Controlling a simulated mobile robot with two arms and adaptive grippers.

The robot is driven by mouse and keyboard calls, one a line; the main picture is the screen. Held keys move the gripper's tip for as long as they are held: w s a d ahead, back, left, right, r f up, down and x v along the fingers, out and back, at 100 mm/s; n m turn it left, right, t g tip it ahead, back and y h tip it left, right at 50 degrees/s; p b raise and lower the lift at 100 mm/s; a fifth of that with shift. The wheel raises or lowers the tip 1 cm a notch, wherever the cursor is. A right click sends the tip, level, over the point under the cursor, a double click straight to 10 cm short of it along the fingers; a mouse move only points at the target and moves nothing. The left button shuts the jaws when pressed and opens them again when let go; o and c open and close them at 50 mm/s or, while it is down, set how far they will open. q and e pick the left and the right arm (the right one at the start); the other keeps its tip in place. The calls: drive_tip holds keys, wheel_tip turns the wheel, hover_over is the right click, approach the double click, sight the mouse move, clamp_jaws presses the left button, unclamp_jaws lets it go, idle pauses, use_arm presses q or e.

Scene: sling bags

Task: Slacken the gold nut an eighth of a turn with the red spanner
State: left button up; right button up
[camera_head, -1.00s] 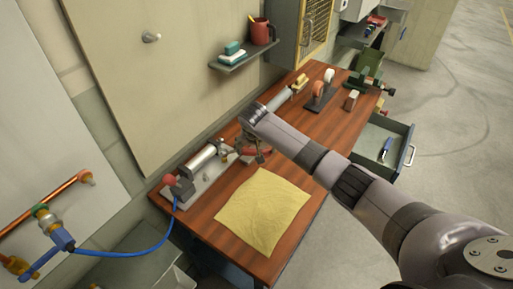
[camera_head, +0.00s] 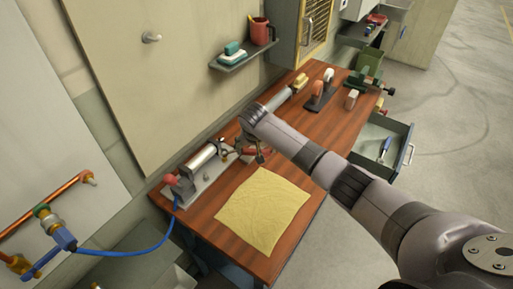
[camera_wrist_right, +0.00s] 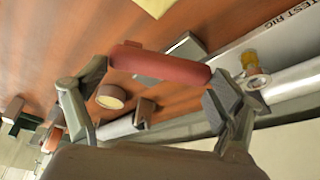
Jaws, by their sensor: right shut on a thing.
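The red spanner (camera_wrist_right: 160,65) lies between the two fingertips of my right gripper (camera_wrist_right: 158,82) in the right wrist view. The gripper is shut on its red handle. The gold nut (camera_wrist_right: 249,60) shows to the right of the handle, on the test rig beside a pale round fitting. I cannot tell whether the spanner's jaw is around the nut. In the head view my right gripper (camera_head: 252,150) is over the table at the right end of the rig (camera_head: 207,190), and my wrist partly covers it. My left gripper is not in view.
A yellow cloth (camera_head: 262,208) lies on the wooden table in front of the rig. A blue hose (camera_head: 135,252) runs from the rig to the wall pipes. Clamps and blocks stand at the table's far end. An open drawer (camera_head: 383,147) juts out on the right.

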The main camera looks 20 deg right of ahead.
drive_tip(key=shift+f+b, duration=0.65)
drive_tip(key=shift+f, duration=0.95)
drive_tip(key=shift+w+d+n+y+b, duration=0.2)
drive_tip(key=shift+w+n+b, duration=0.2)
drive_tip(key=shift+w+n, duration=0.1)
drive_tip(key=shift+w+d+n+y+b, duration=0.2)
drive_tip(key=shift+w+n+b, duration=0.15)
drive_tip(key=shift+w+n, duration=0.15)
drive_tip(key=shift+w, duration=0.2)
drive_tip(key=shift+w+d+f+n+t+y+b, duration=0.15)
drive_tip(key=shift+w+n+t+y+b, duration=0.2)
drive_tip(key=shift+w+n+b, duration=0.8)
drive_tip(key=shift+n+b, duration=0.25)
drive_tip(key=shift+b, duration=0.1)
